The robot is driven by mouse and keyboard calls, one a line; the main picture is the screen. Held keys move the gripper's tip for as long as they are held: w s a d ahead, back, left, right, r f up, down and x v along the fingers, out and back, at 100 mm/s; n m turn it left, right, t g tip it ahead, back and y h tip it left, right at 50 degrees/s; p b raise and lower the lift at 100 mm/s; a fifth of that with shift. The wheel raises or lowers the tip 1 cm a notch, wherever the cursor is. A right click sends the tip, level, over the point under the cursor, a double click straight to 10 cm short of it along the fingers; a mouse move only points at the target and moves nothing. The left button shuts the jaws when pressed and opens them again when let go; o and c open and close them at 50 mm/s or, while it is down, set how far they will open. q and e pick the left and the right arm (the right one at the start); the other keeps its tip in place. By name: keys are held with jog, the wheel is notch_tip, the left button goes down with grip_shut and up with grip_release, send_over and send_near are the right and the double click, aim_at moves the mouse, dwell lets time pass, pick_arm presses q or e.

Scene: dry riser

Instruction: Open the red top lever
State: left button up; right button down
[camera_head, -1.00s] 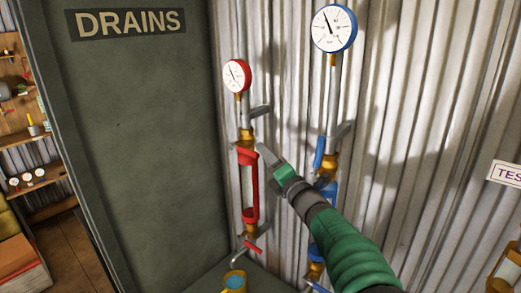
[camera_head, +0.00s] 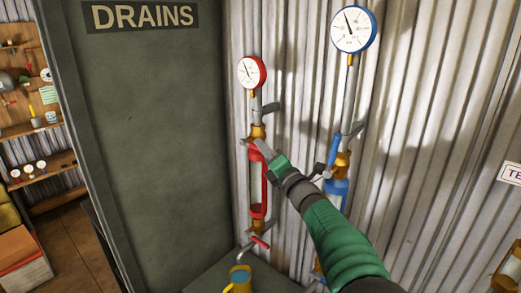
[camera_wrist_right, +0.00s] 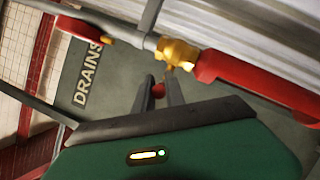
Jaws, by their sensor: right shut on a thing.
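The red-marked pipe carries a brass valve (camera_head: 257,132) above a red-framed section (camera_head: 258,196). My right gripper (camera_head: 263,148) is at this valve, just below and right of it, and hides part of it. In the right wrist view the brass valve (camera_wrist_right: 177,52) sits just beyond the fingers. A small red piece (camera_wrist_right: 158,91), which looks like the end of the red top lever, is between the fingertips of my right gripper (camera_wrist_right: 160,92), which is shut on it. The rest of the lever is hard to make out.
A red gauge (camera_head: 252,72) tops this pipe. A blue-marked pipe with a blue lever (camera_head: 333,150) and gauge (camera_head: 354,29) stands close to the right. The dark DRAINS panel (camera_head: 155,130) is left.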

jog(key=shift+a+f, duration=0.25)
pick_arm(q)
jog(key=shift+d, duration=0.3)
